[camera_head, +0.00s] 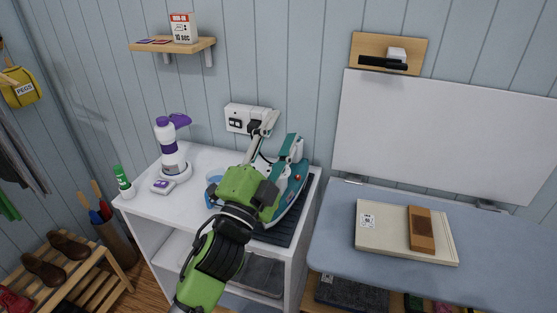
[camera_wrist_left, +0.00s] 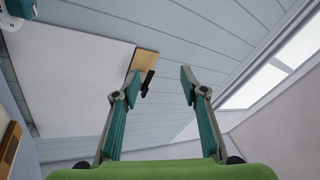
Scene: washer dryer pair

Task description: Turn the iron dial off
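The teal-and-white iron (camera_head: 296,190) stands on a dark mat (camera_head: 285,232) at the right side of the white cabinet top. A small orange spot shows on it, but I cannot tell if this is the dial. My left gripper (camera_head: 283,130) is just left of the iron and partly in front of it, fingers pointing to the wall. In the left wrist view my left gripper (camera_wrist_left: 187,78) is open, with nothing between its fingers. A teal piece at that view's top left corner may be part of the iron. My right gripper is not in view.
A wall outlet (camera_head: 246,119) is behind the gripper. A white-and-purple steamer (camera_head: 172,150) and a green-capped bottle (camera_head: 122,180) stand left on the white cabinet (camera_head: 207,158). A blue cup is partly behind my arm. The blue ironing board (camera_head: 335,232) at right holds a flat box (camera_head: 380,232).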

